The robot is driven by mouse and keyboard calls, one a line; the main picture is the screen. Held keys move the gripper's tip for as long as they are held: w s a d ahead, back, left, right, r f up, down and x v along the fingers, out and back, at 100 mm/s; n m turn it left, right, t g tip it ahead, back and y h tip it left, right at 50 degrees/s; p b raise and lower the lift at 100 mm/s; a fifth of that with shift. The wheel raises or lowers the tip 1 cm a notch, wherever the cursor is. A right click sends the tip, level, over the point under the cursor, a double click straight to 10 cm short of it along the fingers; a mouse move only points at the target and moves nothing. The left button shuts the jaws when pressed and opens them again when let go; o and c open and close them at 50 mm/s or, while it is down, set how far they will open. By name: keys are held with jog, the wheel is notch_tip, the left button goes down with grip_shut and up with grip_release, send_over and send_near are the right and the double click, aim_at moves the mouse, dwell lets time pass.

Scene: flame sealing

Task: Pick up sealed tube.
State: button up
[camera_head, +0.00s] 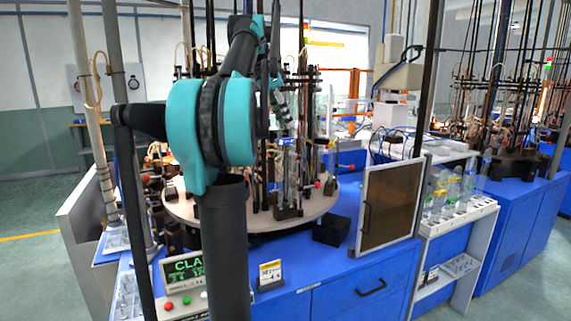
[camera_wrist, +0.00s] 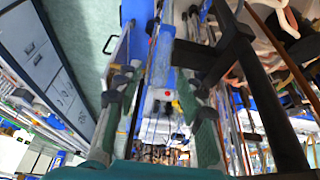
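Clear glass tubes (camera_head: 290,180) stand upright near the front of the round turntable, below a blue clamp-like part (camera_head: 287,142). I cannot tell which one is the sealed tube. My gripper (camera_head: 283,112) is just above the blue part, partly hidden by my teal and black arm. In the wrist view, my gripper (camera_wrist: 158,115) has its two green-and-grey fingers well apart. Thin clear tube-like shapes (camera_wrist: 150,70) show between and beyond the fingers. I see nothing clamped, and contact with any tube cannot be made out.
The round turntable (camera_head: 318,208) carries many black rods and thin hoses close around my gripper. A black box (camera_head: 331,231) sits on the blue bench at its front. A brown-paned door (camera_head: 390,203) stands open at right. A white rack (camera_head: 462,214) holds several yellow- and green-topped tubes.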

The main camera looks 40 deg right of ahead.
jog(key=shift+x, duration=0.9)
grip_shut()
